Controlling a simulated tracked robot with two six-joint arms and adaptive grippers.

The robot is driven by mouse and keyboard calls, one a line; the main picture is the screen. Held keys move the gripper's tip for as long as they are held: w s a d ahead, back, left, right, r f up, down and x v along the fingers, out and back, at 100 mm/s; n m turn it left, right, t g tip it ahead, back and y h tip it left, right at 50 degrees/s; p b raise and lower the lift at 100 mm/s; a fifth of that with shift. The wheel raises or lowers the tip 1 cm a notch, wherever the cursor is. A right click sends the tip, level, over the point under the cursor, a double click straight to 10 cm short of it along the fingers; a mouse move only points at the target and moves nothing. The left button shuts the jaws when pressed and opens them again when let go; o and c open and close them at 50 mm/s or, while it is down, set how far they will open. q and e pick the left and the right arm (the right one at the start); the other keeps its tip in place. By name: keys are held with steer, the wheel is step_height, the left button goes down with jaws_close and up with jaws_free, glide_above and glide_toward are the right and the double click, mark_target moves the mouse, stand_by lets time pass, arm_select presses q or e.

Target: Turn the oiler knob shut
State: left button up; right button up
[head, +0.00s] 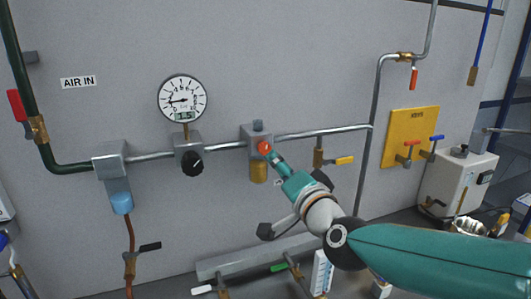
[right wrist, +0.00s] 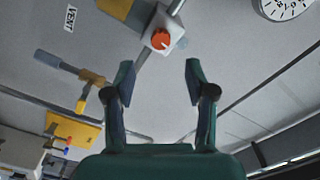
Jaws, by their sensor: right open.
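The oiler knob (head: 264,147) is a small orange-red knob on the front of a grey block (head: 251,132) in the pipe line, with an amber bowl (head: 258,172) under it. In the right wrist view the knob (right wrist: 161,41) is round with a pale mark on its face. My right gripper (head: 276,160) is just in front of the knob, at its lower right. In the right wrist view my right gripper (right wrist: 160,78) is open and empty, with the knob beyond its fingertips and centred between them. My left gripper is not in view.
A pressure gauge (head: 183,99) and a black knob (head: 192,162) sit left of the oiler. A yellow-handled valve (head: 343,160) hangs at its right, near my arm. A yellow panel (head: 412,137) carries red and blue valves. The wall above the oiler is clear.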

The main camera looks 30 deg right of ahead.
mark_target(266, 151)
steer(key=p+x, duration=0.2)
steer(key=x, duration=0.7)
